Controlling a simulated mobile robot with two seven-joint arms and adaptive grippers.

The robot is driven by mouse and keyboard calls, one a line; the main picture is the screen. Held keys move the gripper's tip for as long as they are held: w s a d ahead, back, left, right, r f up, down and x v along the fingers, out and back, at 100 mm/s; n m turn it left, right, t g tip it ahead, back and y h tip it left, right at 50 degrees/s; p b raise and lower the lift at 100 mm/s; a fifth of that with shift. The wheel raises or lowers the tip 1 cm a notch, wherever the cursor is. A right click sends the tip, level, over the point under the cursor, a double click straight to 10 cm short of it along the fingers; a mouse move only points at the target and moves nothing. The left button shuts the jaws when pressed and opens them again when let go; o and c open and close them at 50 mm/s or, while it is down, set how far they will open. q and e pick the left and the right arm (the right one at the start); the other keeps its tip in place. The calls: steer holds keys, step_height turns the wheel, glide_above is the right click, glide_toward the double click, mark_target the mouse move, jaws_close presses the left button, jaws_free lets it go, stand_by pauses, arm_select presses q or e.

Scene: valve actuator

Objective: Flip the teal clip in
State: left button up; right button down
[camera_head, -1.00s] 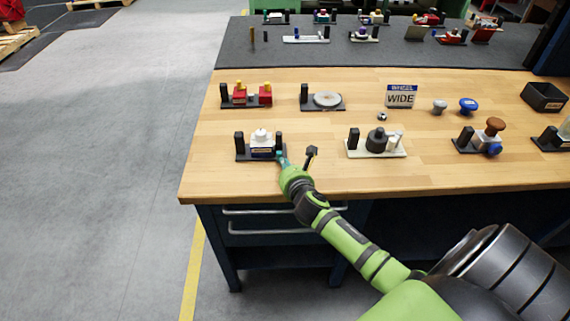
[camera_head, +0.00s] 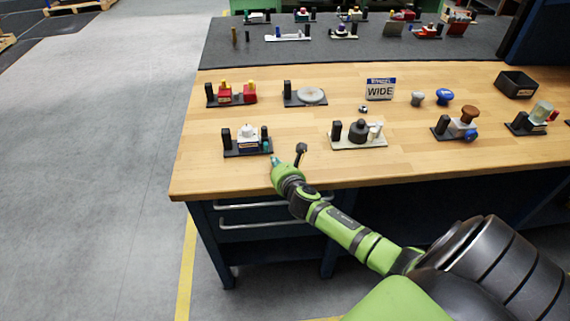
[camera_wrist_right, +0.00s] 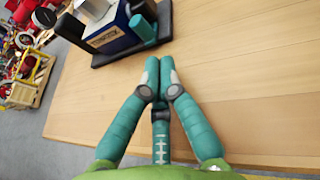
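The teal clip (camera_wrist_right: 143,28) is a short teal piece at the side of a small valve unit with a black base (camera_head: 247,153), a white and dark blue body (camera_head: 247,140) and black posts. The clip is small in the head view (camera_head: 265,133), at the unit's right end. My right gripper (camera_head: 273,160) is just in front and to the right of this unit. In the wrist view its teal fingers (camera_wrist_right: 158,63) are together and hold nothing; a narrow gap separates the tips from the clip and base. My left gripper is not in view.
A beige unit (camera_head: 358,143) with a black knob stands to the right. Red blocks (camera_head: 237,93) and a round disc unit (camera_head: 311,96) are behind. A WIDE sign (camera_head: 380,89) stands farther right. The wooden table (camera_head: 205,183) is clear near its front left corner.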

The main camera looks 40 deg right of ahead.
steer(key=v, duration=0.7)
steer(key=shift+w+a+r, duration=0.15)
steer(key=shift+a+r, duration=0.05)
steer(key=shift+r, duration=0.05)
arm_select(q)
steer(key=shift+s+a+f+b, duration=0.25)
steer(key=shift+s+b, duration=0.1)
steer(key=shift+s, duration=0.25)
arm_select(e)
steer(key=v, duration=0.3)
steer(key=shift+s+d, duration=0.1)
steer(key=shift+s, duration=0.3)
